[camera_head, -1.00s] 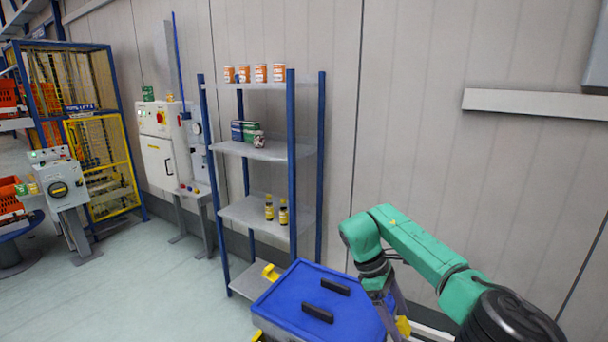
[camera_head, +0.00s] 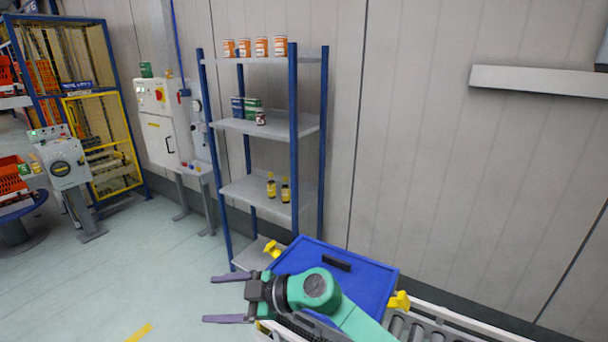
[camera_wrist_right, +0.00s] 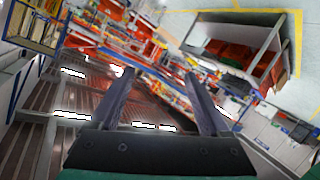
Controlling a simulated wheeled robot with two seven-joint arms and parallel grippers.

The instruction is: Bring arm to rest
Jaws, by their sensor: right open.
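My right gripper (camera_head: 228,298) is in the lower middle of the head view, on the green arm. Its two dark fingers point left and stand wide apart with nothing between them. In the right wrist view the gripper (camera_wrist_right: 158,88) is also open and empty. The green arm covers part of a blue-lidded box (camera_head: 372,282) beside it. I cannot tell whether the arm touches the lid. My left arm does not show.
A blue-post shelf rack (camera_head: 294,160) holds orange-labelled cans, small boxes and bottles. A roller conveyor (camera_head: 425,325) runs at lower right. A control box (camera_head: 65,170) and yellow-framed cage (camera_head: 112,165) stand left. The floor (camera_head: 130,260) at left is clear.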

